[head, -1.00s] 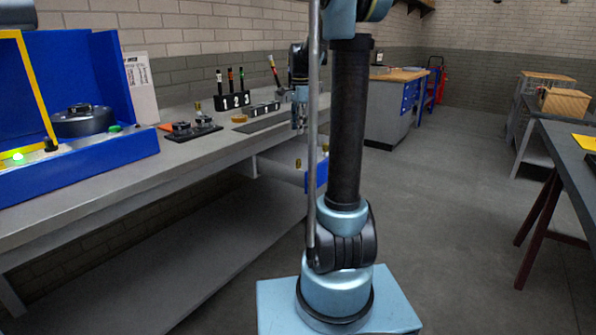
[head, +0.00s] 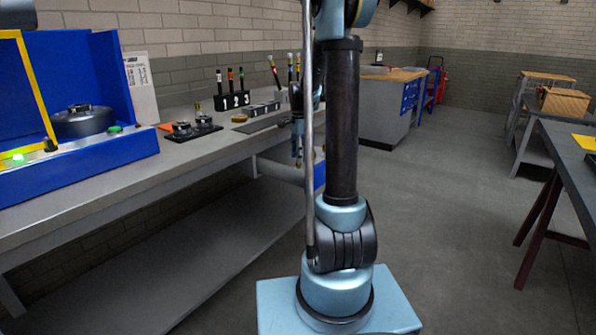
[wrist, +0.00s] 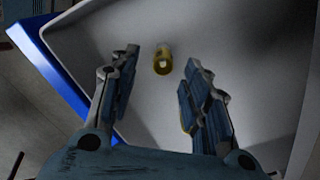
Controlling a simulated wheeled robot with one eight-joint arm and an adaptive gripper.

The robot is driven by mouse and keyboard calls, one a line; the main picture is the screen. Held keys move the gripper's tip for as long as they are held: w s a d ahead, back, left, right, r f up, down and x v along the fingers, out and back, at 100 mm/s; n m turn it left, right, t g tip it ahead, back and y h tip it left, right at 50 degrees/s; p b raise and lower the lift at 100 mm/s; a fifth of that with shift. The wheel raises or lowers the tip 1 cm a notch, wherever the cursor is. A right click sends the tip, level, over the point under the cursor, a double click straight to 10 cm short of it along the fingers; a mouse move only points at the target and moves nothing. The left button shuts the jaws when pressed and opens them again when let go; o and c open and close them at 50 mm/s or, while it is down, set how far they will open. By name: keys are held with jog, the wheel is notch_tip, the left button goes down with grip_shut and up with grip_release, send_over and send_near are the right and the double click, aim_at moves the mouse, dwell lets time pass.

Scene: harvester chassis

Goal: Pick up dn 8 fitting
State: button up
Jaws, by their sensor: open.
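A small brass-coloured fitting (wrist: 162,62) with a pale opening stands in a bin with a light grey inside (wrist: 262,100) and a blue outer wall (wrist: 62,72) in the wrist view. My gripper (wrist: 161,72) is open above it, with one finger on each side. The fitting shows between the fingertips, nearer the left one, and neither finger visibly touches it. In the head view my gripper (head: 297,160) hangs low beside the bench edge, partly hidden by my arm. A piece of the blue bin (head: 319,178) shows behind my arm; the fitting is hidden there.
The grey workbench (head: 190,150) runs along the left, holding a numbered black block (head: 233,100), dark round parts (head: 192,126) and a blue-walled station (head: 90,160). Another table (head: 575,150) stands at the right. The floor between is clear.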

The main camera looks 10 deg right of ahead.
aim_at(298, 167)
jog(key=shift+w+a+f, duration=0.1)
jog(key=shift+a+f, duration=0.05)
jog(key=shift+f, duration=1.2)
jog(key=shift+a+f, duration=0.15)
jog(key=shift+f, duration=1.2)
jog(key=shift+c, duration=0.3)
grip_shut()
